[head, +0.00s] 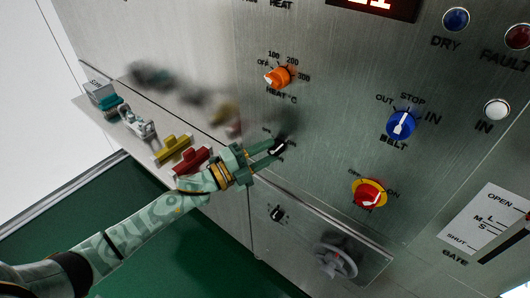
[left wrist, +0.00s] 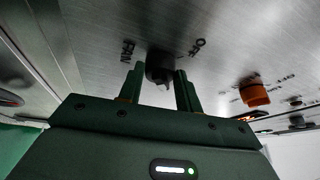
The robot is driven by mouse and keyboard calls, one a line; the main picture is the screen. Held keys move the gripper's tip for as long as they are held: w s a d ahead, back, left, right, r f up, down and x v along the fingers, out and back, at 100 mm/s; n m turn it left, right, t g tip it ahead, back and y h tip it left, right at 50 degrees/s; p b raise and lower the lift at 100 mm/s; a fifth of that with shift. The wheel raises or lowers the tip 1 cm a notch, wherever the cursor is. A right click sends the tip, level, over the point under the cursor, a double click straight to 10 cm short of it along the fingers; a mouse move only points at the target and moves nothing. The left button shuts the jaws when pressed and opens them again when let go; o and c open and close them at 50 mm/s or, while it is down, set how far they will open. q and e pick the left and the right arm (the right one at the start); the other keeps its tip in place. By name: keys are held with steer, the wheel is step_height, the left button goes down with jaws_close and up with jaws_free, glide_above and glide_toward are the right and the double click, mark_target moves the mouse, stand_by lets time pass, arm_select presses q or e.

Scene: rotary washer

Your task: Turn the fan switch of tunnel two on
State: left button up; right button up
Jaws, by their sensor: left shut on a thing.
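The fan switch is a small black rotary knob (head: 279,147) on the steel panel. It also shows in the left wrist view (left wrist: 160,64), with the words FAN and OFF printed beside it. My left gripper (head: 274,147) is at the panel with its two fingers on either side of the knob, shut on it. The fingers partly cover the knob and its labels in the head view, so its exact setting is unclear. My right gripper is not in view.
An orange heat knob (head: 278,77), a blue belt knob (head: 401,124) and a red-yellow switch (head: 369,193) are nearby. Another small black knob (head: 277,214) and a grey handwheel (head: 336,259) sit below. Yellow (head: 174,150) and red (head: 192,161) fittings are on the ledge at left.

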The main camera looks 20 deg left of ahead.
arm_select(q)
steer(key=o, duration=1)
steer(key=v, duration=1.6)
steer(key=shift+s+a, duration=0.1)
steer(key=shift+a, duration=0.05)
